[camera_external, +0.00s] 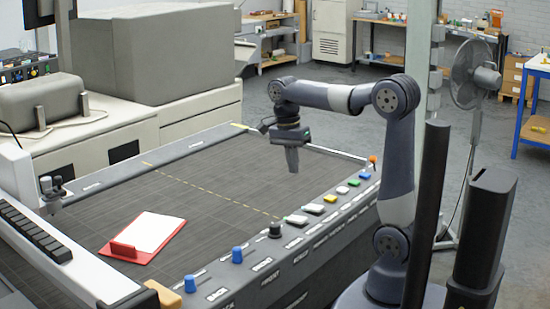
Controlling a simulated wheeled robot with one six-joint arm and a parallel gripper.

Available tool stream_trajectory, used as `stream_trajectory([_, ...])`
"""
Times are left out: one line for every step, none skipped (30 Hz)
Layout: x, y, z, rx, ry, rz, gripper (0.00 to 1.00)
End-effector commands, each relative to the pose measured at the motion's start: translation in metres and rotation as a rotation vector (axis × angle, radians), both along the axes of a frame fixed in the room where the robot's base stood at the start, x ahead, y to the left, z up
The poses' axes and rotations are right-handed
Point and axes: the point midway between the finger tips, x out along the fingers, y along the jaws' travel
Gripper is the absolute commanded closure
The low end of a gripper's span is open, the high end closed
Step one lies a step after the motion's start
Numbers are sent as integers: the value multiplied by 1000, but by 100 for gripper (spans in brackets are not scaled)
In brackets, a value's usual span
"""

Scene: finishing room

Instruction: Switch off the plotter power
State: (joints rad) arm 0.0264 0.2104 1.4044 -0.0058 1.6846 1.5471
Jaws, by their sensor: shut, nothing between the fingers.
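The plotter is a large flatbed machine with a dark grey bed (215,190) and a control rail (305,248) along its near right edge. My gripper (292,168) is shut and empty, pointing down above the far part of the bed, apart from the controls.
A red clipboard (125,250) with white paper lies on the bed. A white gantry (60,235) crosses the bed's left end. A standing fan (472,75) is behind my arm at right. The bed's middle is clear.

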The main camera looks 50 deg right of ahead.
Motion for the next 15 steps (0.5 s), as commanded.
stream_trajectory([0, 0, 0, 0, 0, 1, 100])
stream_trajectory([0, 0, 0, 1, 0, 1, 100])
stream_trajectory([0, 0, 0, 1, 0, 1, 100])
stream_trajectory([0, 0, -1, 1, 0, 1, 100])
stream_trajectory([0, 0, -2, 1, 0, 2, 100])
stream_trajectory([-1, 0, -4, 1, 1, 2, 100])
stream_trajectory([-1, 0, -7, 1, 1, 2, 100])
stream_trajectory([-2, 0, -10, 1, 1, 2, 100])
stream_trajectory([-3, 0, -15, 1, 2, 2, 100])
stream_trajectory([-4, 0, -20, 1, 3, 2, 100])
stream_trajectory([-4, 0, -25, 1, 3, 2, 100])
stream_trajectory([-6, 0, -32, 1, 4, 2, 100])
stream_trajectory([-7, 0, -39, 1, 4, 3, 100])
stream_trajectory([-8, 0, -45, 2, 4, 3, 100])
stream_trajectory([-10, 0, -54, 2, 5, 3, 100])
